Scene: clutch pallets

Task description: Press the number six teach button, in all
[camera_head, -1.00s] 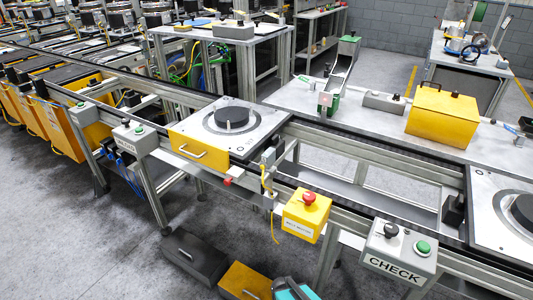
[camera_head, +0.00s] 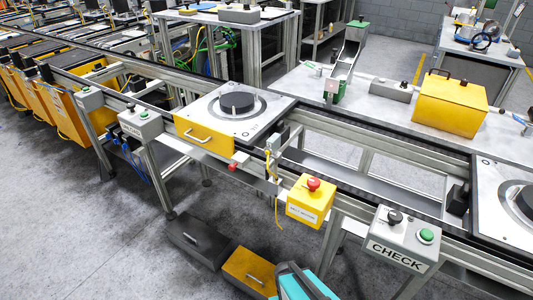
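No button in view carries a number six that I can read. A grey control box labelled CHECK (camera_head: 403,240) at the lower right has a green button (camera_head: 427,235) and a black knob. Another grey box (camera_head: 141,123) at the left has a green button (camera_head: 144,115) and a black knob; its label is too small to read. A smaller grey box (camera_head: 88,98) sits further left, with a small green button. A yellow box (camera_head: 309,203) in the middle has a red mushroom button (camera_head: 313,184). My gripper is not clearly seen; a teal and dark grey part shows at the bottom edge.
A conveyor line crosses the view, with a pallet holding a dark disc (camera_head: 237,103) and another pallet (camera_head: 487,215) at the right edge. Dark and yellow bins (camera_head: 249,270) lie on the floor below. Open grey floor is at the lower left.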

